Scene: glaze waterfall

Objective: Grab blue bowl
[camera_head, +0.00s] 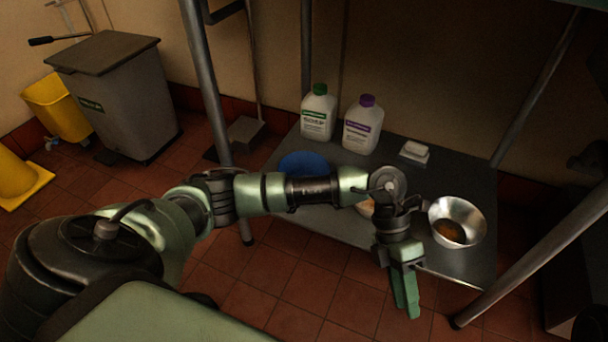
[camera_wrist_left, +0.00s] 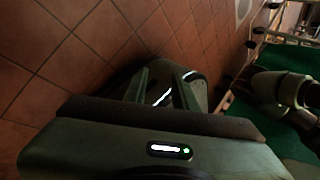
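The blue bowl (camera_head: 304,162) sits on the dark grey low shelf (camera_head: 462,181), toward its left side. My left forearm crosses in front of it and hides its lower part. My left gripper (camera_head: 408,312) hangs fingers-down in front of the shelf's front edge, to the right of the bowl and apart from it. Its two green fingers have a gap between them with nothing held. In the left wrist view the fingers (camera_wrist_left: 163,85) also stand apart and empty, with floor tiles around. The blue bowl is not visible in that view. My right gripper does not show.
A metal bowl (camera_head: 467,212) with brown contents stands at the shelf's right. Behind are two white bottles (camera_head: 318,115) (camera_head: 361,128) and a small white block (camera_head: 414,152). Metal table legs (camera_head: 207,80) frame the shelf. A grey bin (camera_head: 118,95) and yellow bucket (camera_head: 55,108) stand left.

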